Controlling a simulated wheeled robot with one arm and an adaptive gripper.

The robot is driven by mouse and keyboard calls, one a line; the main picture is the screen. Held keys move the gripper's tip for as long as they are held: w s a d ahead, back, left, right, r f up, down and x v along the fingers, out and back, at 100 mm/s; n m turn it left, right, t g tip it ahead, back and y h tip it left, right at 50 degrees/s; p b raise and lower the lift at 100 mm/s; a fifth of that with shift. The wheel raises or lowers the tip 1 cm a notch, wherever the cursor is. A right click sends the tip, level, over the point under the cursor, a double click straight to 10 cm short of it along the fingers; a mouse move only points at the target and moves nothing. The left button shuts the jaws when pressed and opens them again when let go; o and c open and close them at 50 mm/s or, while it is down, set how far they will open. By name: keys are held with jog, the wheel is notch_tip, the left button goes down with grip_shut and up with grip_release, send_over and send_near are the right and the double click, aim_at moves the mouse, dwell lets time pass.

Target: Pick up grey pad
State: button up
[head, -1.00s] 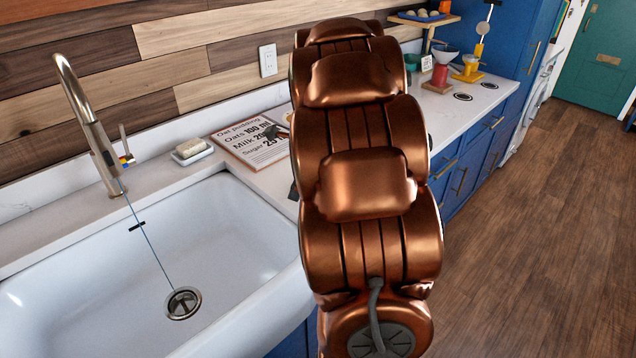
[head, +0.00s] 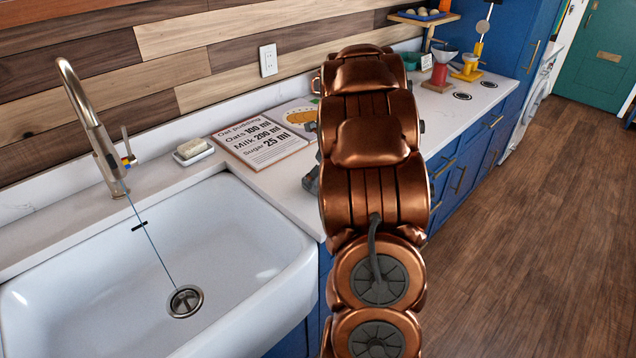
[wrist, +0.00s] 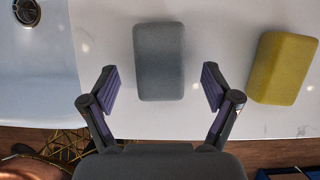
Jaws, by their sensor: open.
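The grey pad (wrist: 159,62) is a rounded grey block lying on the white counter in the wrist view. My gripper (wrist: 158,88) is open, with its two fingers apart. In that view the pad shows between and beyond the fingertips, with clear counter on each side of it; no contact is visible. How high the gripper is above the counter I cannot tell. In the head view my copper arm hides the pad, and only a small dark part of the gripper shows at the arm's left edge.
A yellow block (wrist: 283,68) lies right of the grey pad, close to the right finger. The white sink (head: 150,265) is on the left. A recipe board (head: 262,140) and a soap dish (head: 194,153) are at the back of the counter (head: 285,190).

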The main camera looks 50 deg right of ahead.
jog(key=shift+p+x, duration=0.3)
jog(key=shift+x, duration=1.2)
jog(key=shift+r, duration=0.1)
jog(key=c, duration=1)
